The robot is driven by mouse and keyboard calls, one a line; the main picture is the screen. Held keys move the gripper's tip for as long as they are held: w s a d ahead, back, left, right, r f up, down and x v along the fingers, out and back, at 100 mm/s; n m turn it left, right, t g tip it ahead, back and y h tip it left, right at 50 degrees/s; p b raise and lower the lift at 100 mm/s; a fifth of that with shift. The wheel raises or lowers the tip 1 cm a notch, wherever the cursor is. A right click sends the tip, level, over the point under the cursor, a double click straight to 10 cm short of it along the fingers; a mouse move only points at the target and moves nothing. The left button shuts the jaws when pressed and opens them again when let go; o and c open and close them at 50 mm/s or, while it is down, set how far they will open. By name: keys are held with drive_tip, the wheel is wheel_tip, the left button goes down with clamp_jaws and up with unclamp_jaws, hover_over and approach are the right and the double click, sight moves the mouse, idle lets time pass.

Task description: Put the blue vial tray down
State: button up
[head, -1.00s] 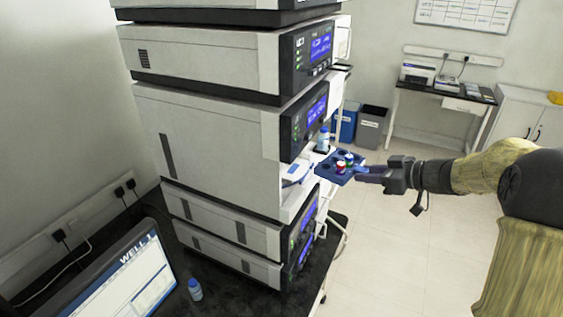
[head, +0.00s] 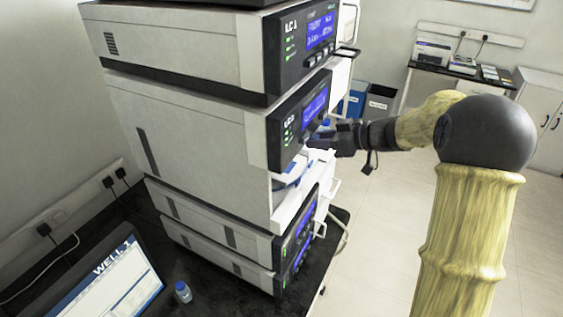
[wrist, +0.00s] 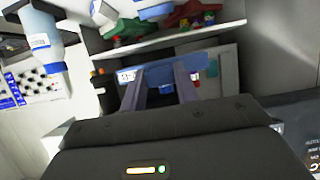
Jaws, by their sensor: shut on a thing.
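My gripper (wrist: 162,92) is shut on the blue vial tray (wrist: 175,70), whose near edge lies across the fingertips in the wrist view. Its far part and most of its vials are hidden or too small to tell there. In the head view my gripper (head: 318,143) reaches from the right to the open bay in the instrument stack. The tray itself is hidden behind the stack's module in that view. I cannot tell whether the tray touches a surface.
The instrument stack (head: 190,125) fills the left middle, with a pale open drawer (head: 292,205) below the gripper. In the wrist view a bottle (wrist: 42,42) stands close at upper left, and a shelf (wrist: 190,38) runs behind. Open floor (head: 370,245) lies to the right.

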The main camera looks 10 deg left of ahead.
drive_tip(key=f, duration=0.3)
drive_tip(key=f+p, duration=0.1)
drive_tip(key=f, duration=0.2)
drive_tip(key=shift+s+a+f, duration=0.1)
drive_tip(key=shift+a, duration=0.1)
idle(0.4)
drive_tip(key=shift+f+p, duration=0.5)
drive_tip(key=shift+f, duration=1.35)
drive_tip(key=shift+f, duration=0.1)
drive_tip(key=o, duration=1)
